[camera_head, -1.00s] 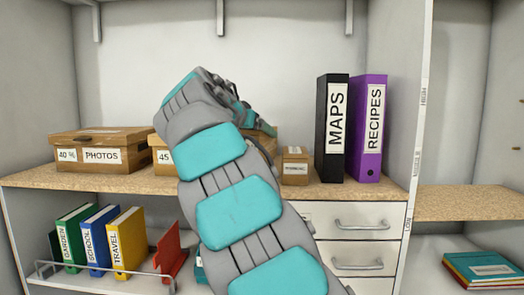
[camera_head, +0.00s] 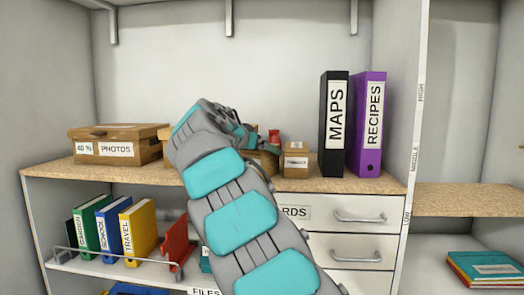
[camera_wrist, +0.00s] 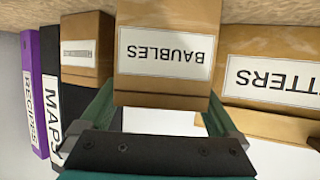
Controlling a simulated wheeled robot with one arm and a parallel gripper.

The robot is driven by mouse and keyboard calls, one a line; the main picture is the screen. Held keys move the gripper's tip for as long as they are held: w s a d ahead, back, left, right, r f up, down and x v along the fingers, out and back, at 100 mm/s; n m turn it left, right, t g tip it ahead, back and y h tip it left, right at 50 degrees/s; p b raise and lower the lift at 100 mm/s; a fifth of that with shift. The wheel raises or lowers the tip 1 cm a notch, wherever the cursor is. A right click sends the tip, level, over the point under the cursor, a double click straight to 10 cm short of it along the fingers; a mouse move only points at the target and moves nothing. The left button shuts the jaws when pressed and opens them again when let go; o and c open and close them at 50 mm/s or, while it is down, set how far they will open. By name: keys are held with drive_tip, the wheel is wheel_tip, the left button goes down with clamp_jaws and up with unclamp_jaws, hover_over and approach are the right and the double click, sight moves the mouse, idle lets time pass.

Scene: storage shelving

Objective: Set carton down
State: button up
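The brown carton labelled BAUBLES (camera_wrist: 168,48) is upside down in the wrist view, as is the rest of that view. My gripper (camera_wrist: 162,100) has one finger at each side of this carton and looks shut on it. In the head view my gripper (camera_head: 250,140) and the carton (camera_head: 265,161) are mostly hidden behind my arm, over the wooden shelf (camera_head: 330,185). The carton's bottom edge is out of the wrist view, so I cannot tell whether it touches the shelf.
A small carton (camera_head: 296,160) stands just right of the held one, then the black MAPS binder (camera_head: 334,160) and purple RECIPES binder (camera_head: 370,160). A LETTERS carton (camera_wrist: 265,70) is close on the other side. The PHOTOS carton (camera_head: 118,160) stands far left.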

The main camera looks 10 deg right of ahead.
drive_tip(key=shift+s+a, duration=0.1)
drive_tip(key=b+v, duration=0.1)
drive_tip(key=v, duration=1.1)
drive_tip(key=shift+r, duration=0.1)
